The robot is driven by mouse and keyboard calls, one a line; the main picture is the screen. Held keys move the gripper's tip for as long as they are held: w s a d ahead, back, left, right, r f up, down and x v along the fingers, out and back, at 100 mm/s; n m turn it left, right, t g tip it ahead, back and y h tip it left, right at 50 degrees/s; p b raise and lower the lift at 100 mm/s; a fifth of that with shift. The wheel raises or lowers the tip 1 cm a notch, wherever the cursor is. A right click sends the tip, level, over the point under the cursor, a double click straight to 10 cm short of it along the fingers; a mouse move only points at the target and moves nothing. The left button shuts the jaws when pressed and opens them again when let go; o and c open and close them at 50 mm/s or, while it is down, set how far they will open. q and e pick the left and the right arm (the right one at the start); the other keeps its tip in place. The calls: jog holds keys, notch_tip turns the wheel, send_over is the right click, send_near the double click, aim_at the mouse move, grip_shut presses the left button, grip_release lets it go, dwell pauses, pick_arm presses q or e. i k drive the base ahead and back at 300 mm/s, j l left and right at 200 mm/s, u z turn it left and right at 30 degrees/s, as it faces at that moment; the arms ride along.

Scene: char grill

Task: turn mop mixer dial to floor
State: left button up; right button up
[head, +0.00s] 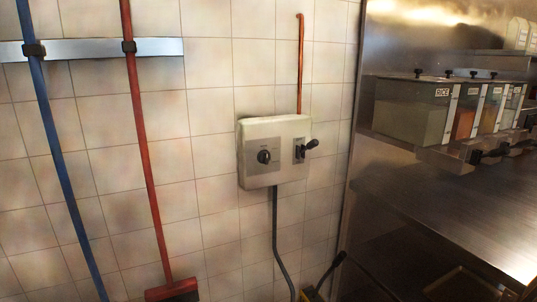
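The mop mixer is a pale box (256,132) fixed to the tiled wall, near the middle of the head view. A round black dial (264,156) sits on a grey plate on its front; its markings are too small to read. To the right of the dial, a black lever (307,147) sticks out from a second plate. A copper pipe (300,65) enters from above, and a dark hose (277,240) hangs below. Neither of my grippers is in the head view.
A blue pole (62,160) and a red broom (146,150) hang from a metal wall rail (90,49) at left. At right, a steel counter (440,215) has food containers (412,107) above it. A dark handle (331,269) rises at bottom centre. The space before the box is clear.

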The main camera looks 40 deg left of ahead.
aim_at(263, 157)
jog(key=j+u, duration=0.15)
jog(key=u, duration=0.85)
